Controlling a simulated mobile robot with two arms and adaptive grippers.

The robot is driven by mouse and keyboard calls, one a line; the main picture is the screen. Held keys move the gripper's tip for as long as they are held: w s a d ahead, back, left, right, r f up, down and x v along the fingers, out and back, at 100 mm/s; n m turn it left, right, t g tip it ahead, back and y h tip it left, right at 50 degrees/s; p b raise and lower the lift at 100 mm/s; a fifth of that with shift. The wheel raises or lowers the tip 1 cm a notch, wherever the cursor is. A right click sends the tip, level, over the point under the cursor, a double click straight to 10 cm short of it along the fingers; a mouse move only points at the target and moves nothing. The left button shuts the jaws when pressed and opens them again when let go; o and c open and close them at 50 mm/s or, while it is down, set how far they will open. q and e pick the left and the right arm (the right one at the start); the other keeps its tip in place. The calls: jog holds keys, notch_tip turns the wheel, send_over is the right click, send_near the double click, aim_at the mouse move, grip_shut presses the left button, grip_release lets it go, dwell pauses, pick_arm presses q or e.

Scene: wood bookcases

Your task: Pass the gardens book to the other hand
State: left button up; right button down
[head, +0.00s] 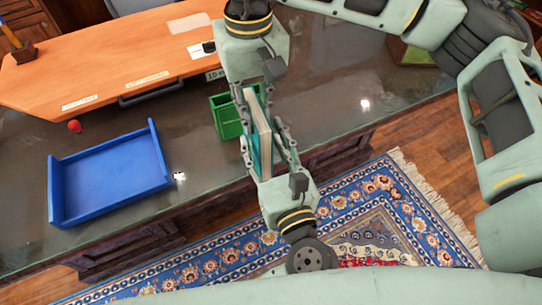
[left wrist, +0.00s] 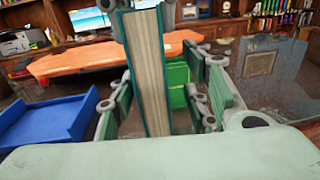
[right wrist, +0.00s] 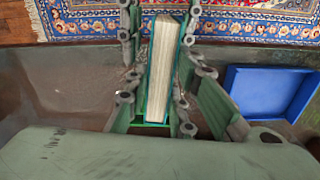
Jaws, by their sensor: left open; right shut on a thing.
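The book, with teal covers and a cream page edge, stands upright in the middle of the head view (head: 260,122). My right gripper (head: 263,118) reaches down from the top of the picture and is shut on the book. My left gripper (head: 266,150) comes from below, facing it, with its open fingers on either side of the book. In the left wrist view the book (left wrist: 147,72) rises between the open fingers. In the right wrist view the book (right wrist: 162,70) is between the right fingers. No title can be read.
A green bin (head: 225,122) is on the dark counter (head: 200,150) just behind the book. A blue tray (head: 108,175) lies at the left, with a red ball (head: 74,126) behind it. An orange desk top (head: 110,65) is behind. A patterned rug (head: 385,185) covers the floor.

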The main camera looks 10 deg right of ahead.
pick_arm(q)
jog(key=shift+w, duration=0.3)
jog(key=shift+c, duration=0.5)
jog(key=c, duration=0.8)
jog(key=shift+d, duration=0.1)
grip_shut()
pick_arm(e)
jog(key=shift+a, duration=0.1)
jog(key=c, duration=1.7)
grip_release()
pick_arm(q)
jog(key=shift+r, duration=0.1)
pick_arm(e)
jog(key=shift+o, duration=1.2)
jog(key=shift+r, duration=0.1)
